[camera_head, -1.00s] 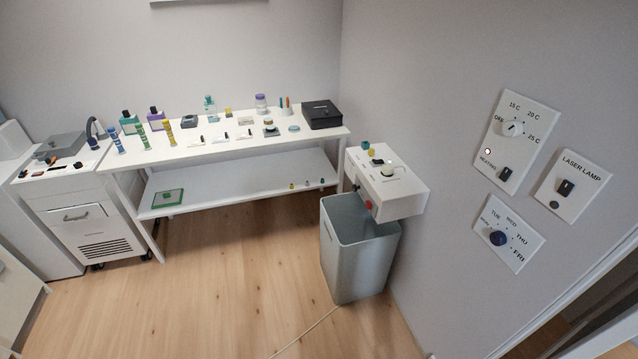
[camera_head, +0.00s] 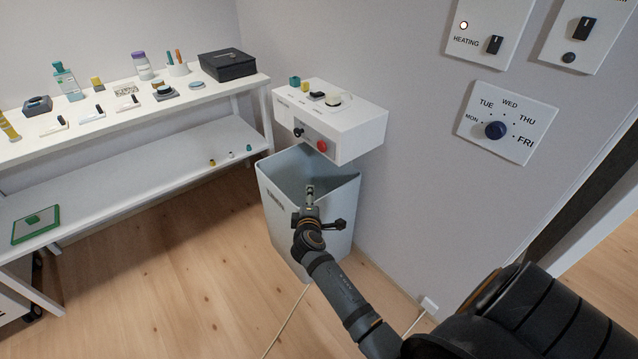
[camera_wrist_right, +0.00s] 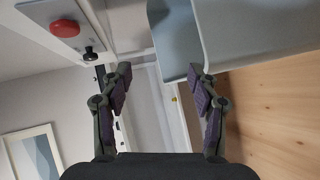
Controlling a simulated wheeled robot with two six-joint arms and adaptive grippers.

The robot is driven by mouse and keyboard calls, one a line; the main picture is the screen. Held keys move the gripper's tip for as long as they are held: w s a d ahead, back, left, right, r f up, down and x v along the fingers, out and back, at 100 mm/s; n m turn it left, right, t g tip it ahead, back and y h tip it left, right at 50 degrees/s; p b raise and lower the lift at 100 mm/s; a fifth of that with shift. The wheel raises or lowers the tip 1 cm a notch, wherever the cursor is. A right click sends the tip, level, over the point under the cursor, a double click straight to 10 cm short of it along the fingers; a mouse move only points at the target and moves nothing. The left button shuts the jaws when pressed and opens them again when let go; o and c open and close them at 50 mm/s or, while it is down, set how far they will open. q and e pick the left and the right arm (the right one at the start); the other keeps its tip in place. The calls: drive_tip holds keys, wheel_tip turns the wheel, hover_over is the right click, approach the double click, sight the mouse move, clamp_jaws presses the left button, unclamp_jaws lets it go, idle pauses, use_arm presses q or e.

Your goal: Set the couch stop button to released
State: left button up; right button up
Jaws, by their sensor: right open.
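The red stop button (camera_head: 322,146) is on the front face of the white wall-mounted control box (camera_head: 358,134) in the head view. In the right wrist view the red button (camera_wrist_right: 65,28) shows at the upper left, beside a black knob (camera_wrist_right: 90,55). I cannot tell whether the button is pressed or released. My right gripper (camera_head: 309,192) is in front of the grey bin, below the button and apart from it. In the wrist view the right gripper (camera_wrist_right: 162,82) is open with nothing between its fingers. My left gripper is not in view.
The grey bin (camera_head: 325,225) stands open under the control box. A white table (camera_head: 130,120) with several small items is at the left. Panels with a day dial (camera_head: 496,130) and a heating switch (camera_head: 494,44) hang on the right wall. Wooden floor is clear at the front left.

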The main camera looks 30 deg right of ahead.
sight(321, 148)
wheel_tip(321, 148, up, 11)
drive_tip(key=d+t+h+b, duration=0.1)
drive_tip(key=d+h+b, duration=0.2)
drive_tip(key=h, duration=0.1)
drive_tip(key=shift+m, duration=0.3)
drive_tip(key=x, duration=0.9)
drive_tip(key=shift+w+d+f+b, duration=0.1)
drive_tip(key=shift+w+b, duration=0.25)
drive_tip(key=shift+w, duration=0.05)
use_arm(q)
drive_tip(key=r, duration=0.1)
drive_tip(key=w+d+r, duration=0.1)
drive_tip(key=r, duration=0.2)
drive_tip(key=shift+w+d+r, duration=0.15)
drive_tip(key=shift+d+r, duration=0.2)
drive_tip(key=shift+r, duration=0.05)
